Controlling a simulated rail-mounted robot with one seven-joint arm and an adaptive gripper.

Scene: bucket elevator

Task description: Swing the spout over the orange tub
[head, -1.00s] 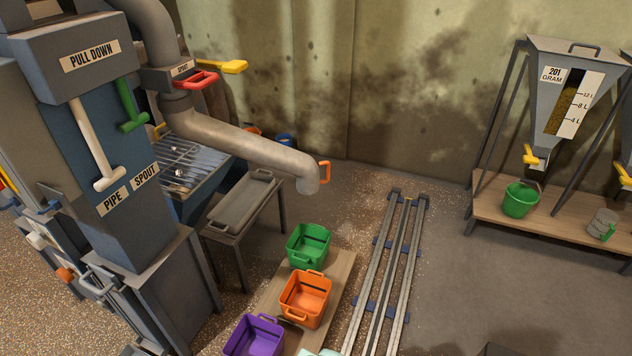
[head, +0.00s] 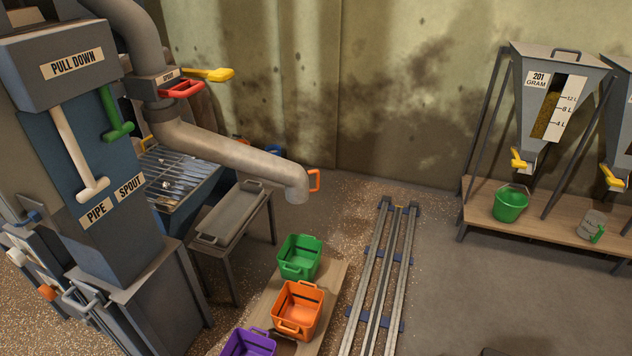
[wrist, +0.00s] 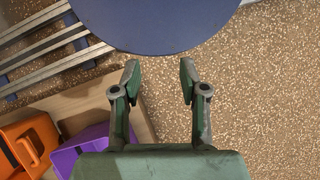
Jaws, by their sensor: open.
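The spout is a grey bent pipe (head: 235,154) hanging from the elevator column in the head view. Its downturned mouth, with a small orange handle (head: 314,181), hangs above and behind the green tub (head: 300,257), apart from it. The orange tub (head: 298,310) stands in front of the green one on a low wooden bench, and also shows at the left of the wrist view (wrist: 28,145). My gripper (wrist: 159,78) shows only in the wrist view. It is open with nothing between its fingers, over speckled floor to the right of the bench.
A purple tub (head: 250,343) stands nearest on the wooden bench (head: 328,287). Floor rails (head: 381,270) run beside it. A red handle (head: 181,88) and yellow handle (head: 208,74) sit at the spout's pivot. A hopper (head: 555,95) stands at right. A blue round surface (wrist: 155,22) fills the wrist view's top.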

